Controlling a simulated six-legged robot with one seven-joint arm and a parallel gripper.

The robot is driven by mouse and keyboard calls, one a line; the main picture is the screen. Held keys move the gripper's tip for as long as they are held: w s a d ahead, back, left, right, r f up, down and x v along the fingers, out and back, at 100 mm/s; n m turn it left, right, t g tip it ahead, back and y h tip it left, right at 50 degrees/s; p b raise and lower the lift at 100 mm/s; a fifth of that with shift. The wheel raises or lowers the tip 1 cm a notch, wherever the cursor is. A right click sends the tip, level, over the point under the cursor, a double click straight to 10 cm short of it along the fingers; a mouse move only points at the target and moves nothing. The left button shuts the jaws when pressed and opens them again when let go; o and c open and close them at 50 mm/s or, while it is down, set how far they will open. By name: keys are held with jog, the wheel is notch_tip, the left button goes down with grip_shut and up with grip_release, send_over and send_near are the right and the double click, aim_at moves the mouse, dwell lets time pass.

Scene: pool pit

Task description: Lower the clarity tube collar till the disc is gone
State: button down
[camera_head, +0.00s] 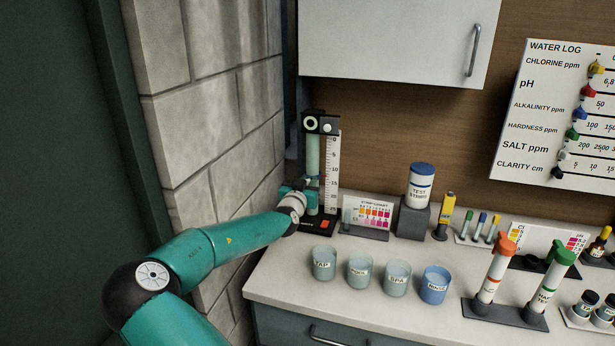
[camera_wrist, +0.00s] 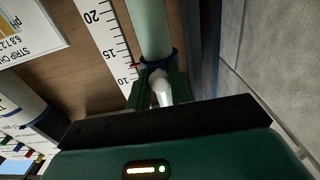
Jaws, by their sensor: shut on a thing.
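The clarity tube (camera_head: 313,155) is a pale green upright cylinder on a black base (camera_head: 318,226), against the wall corner. A white scale (camera_head: 332,165) marked 0 at the top to 25 low down stands beside it. My gripper (camera_wrist: 160,92) is shut on the collar's pale grip (camera_wrist: 160,84). In the head view my gripper (camera_head: 308,187) is at the tube's lower half and hides much of the collar. I cannot see the disc.
The stone wall (camera_head: 220,130) is close on the left. A strip chart (camera_head: 368,214) stands just right of the tube, with several cups (camera_head: 396,279) in front. A cabinet (camera_head: 395,40) hangs above. The water log board (camera_head: 555,115) is far right.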

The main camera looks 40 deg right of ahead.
notch_tip(320, 180, down, 2)
jog(key=shift+f, duration=0.25)
jog(key=c, duration=1.4)
grip_release()
jog(key=shift+r, duration=0.1)
jog(key=v, duration=1.4)
jog(key=shift+d, duration=0.1)
